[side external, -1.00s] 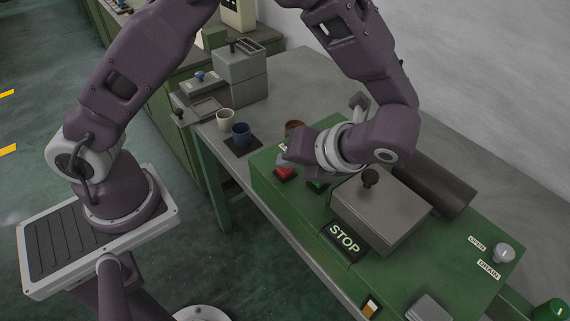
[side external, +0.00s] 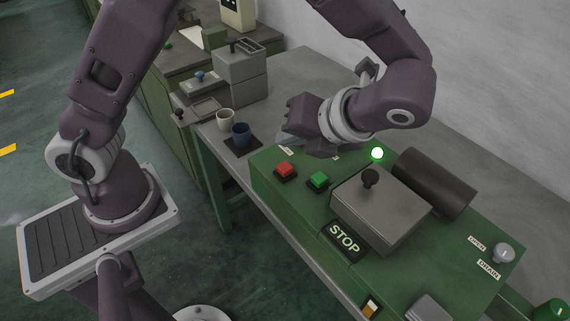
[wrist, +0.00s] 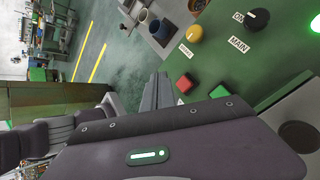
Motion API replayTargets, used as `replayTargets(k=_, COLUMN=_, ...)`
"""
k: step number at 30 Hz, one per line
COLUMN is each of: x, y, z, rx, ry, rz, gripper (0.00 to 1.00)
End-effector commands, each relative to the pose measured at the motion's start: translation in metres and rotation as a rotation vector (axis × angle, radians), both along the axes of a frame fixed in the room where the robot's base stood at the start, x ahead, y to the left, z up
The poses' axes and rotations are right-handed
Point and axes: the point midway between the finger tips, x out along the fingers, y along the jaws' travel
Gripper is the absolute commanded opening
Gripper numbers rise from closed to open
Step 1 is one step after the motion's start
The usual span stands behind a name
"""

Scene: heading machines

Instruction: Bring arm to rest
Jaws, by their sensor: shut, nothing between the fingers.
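My gripper (side external: 287,137) is shut and empty in the side external view. It hangs over the left back part of the green machine (side external: 276,209), above and behind the red button (side external: 285,169) and green button (side external: 319,180), apart from both. In the wrist view my gripper's closed fingers (wrist: 155,93) point towards the floor and bench edge. The red button (wrist: 184,82) and green button (wrist: 218,91) show beside them. A lamp (side external: 377,153) on the machine glows green.
A grey lidded box (side external: 375,219) with a black knob and a dark cylinder (side external: 434,184) stand on the machine. A white cup (side external: 225,119) and blue cup (side external: 241,135) stand on the bench to the left. A yellow knob (wrist: 195,33) and black knob (wrist: 257,18) show in the wrist view.

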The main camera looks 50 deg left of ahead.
Motion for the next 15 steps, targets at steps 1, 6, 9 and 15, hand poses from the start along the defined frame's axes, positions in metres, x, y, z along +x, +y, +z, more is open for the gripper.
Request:
replayTargets(k=1, x=0.0002, y=-0.0002, z=0.0045, rx=-0.003, ry=-0.002, rz=0.000, gripper=0.00)
replayTargets(k=6, x=-0.0001, y=-0.0001, z=0.0126, rx=-0.001, ry=-0.001, rz=0.000, gripper=0.00)
replayTargets(k=9, x=-0.0001, y=-0.0001, z=0.0129, rx=-0.001, ry=-0.001, rz=-0.001, gripper=0.00)
replayTargets(k=15, x=-0.0002, y=0.0000, z=0.0127, rx=0.000, ry=0.000, rz=0.000, gripper=0.00)
